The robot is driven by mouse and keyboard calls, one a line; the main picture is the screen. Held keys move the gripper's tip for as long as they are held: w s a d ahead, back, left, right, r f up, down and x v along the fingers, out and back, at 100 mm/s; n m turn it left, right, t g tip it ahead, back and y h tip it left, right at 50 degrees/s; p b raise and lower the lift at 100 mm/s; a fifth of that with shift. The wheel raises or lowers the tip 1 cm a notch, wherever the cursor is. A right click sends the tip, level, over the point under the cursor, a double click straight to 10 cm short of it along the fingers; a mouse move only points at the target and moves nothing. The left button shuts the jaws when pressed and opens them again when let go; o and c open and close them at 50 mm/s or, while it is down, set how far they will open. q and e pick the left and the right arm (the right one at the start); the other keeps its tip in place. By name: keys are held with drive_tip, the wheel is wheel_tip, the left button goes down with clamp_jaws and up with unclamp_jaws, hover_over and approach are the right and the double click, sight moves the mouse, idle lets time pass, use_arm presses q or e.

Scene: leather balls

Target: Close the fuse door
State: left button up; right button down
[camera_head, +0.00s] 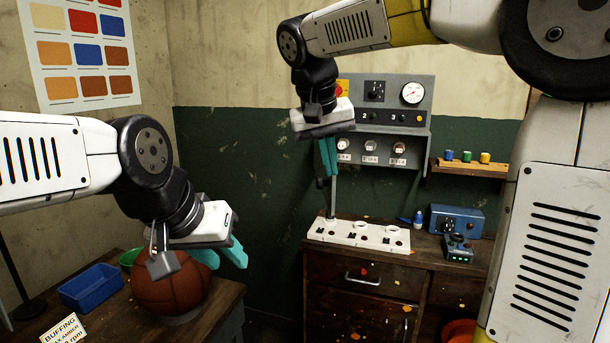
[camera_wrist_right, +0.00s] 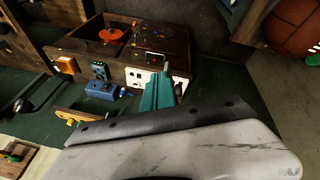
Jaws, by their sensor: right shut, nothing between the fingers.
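A grey fuse panel (camera_head: 425,95) with a gauge, a dial and a red button is on the back wall. Several round fuses with labels (camera_head: 370,158) show uncovered in its lower part. I cannot make out the fuse door as a separate piece; my right gripper and wrist hide the panel's left side. My right gripper (camera_head: 328,158) points down, shut and empty, in front of the panel's lower left. Its teal fingers also show in the right wrist view (camera_wrist_right: 158,92). My left gripper (camera_head: 222,256) is open and empty beside the upper right of the basketball.
A basketball (camera_head: 170,292) and a blue bin (camera_head: 90,287) are on the left table. A white strip (camera_head: 360,235) with a thin upright rod (camera_head: 332,195) sits on the wooden cabinet below my right gripper. A blue box (camera_head: 456,219) and a small shelf (camera_head: 470,167) are to the right.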

drive_tip(key=w+a+r+m+t+h, duration=0.1)
drive_tip(key=w+a, duration=0.1)
drive_tip(key=a, duration=0.4)
drive_tip(key=w+a+r+h, duration=0.2)
drive_tip(key=w+a, duration=0.1)
drive_tip(key=a, duration=0.4)
drive_tip(key=w+d+f, duration=0.4)
drive_tip(key=d+f, duration=0.4)
drive_tip(key=shift+f, duration=0.35)
drive_tip(key=shift+d, duration=0.2)
